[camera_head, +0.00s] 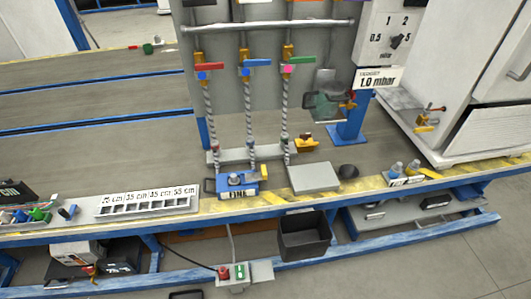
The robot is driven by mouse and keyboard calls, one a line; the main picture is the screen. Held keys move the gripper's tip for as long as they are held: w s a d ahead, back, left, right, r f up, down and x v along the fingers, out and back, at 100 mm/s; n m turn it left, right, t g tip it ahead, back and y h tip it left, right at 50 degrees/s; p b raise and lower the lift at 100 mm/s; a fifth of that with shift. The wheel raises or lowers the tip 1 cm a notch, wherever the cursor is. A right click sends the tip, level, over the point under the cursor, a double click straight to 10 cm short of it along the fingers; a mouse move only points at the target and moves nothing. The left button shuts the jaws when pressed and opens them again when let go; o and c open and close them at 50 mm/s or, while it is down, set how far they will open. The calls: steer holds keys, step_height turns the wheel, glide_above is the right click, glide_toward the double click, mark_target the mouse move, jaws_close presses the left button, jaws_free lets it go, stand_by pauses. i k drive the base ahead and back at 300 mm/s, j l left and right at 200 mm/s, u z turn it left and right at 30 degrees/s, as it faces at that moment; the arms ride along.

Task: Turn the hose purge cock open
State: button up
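Three braided hoses (249,117) hang side by side in front of a grey panel. At their tops are brass cocks with a red lever (209,66), a blue lever (257,62) and a green lever (302,60), all lying about level. A small brass fitting (351,102) sits to their right, near a translucent greenish part. Another brass fitting with a reddish end (427,119) is at the white cabinet. No label shows which one is the hose purge cock, so I cannot tell. My gripper is not in view.
A blue manifold device (237,183), a grey plate (314,177) and a yellow-black item (306,143) lie on the bench. A slotted rack (147,201) is at left. A dark bin (303,235) hangs below the front edge. The white cabinet (470,90) blocks the right.

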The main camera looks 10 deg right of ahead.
mark_target(304, 136)
steer(key=i+j+z, duration=0.75)
steer(key=i, duration=0.25)
steer(key=i+j+z, duration=0.4)
steer(key=j, duration=0.25)
